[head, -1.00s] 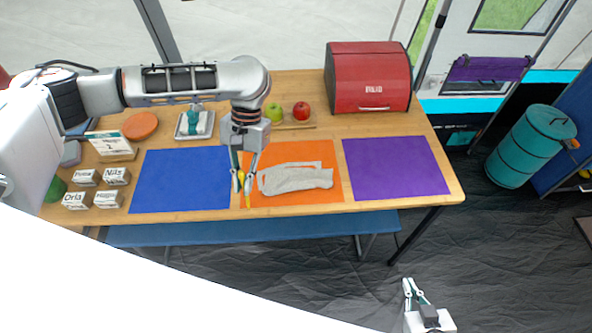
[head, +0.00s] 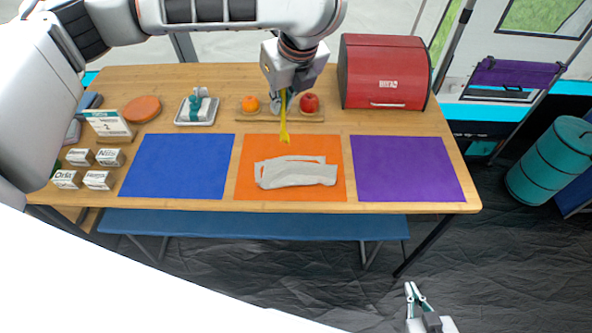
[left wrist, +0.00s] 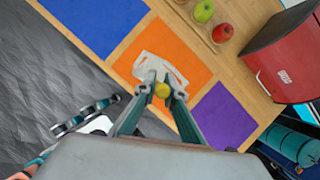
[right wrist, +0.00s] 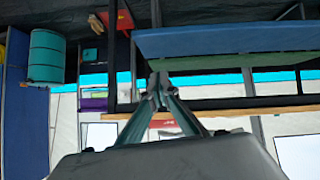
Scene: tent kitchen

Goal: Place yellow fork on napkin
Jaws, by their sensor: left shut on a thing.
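The yellow fork (head: 285,128) hangs roughly upright, pointing down, from my left gripper (head: 284,100). My left gripper is shut on it; in the left wrist view the fork (left wrist: 162,90) shows end-on as a yellow spot between the fingertips. The grey-white folded napkin (head: 300,173) lies on the orange placemat (head: 248,152) and also shows in the left wrist view (left wrist: 150,66). In the head view the fork appears just behind the napkin, apart from it and seemingly above the table. My right gripper (head: 413,290) is empty, low in front of the table, its fingertips together.
A blue mat (head: 178,165) and a purple mat (head: 410,168) flank the orange one. Behind are a fruit board (head: 245,116), a red bread box (head: 385,72) and a small tray (head: 187,121). Name cards (head: 97,180) stand at left. A blue bench (head: 250,222) is in front.

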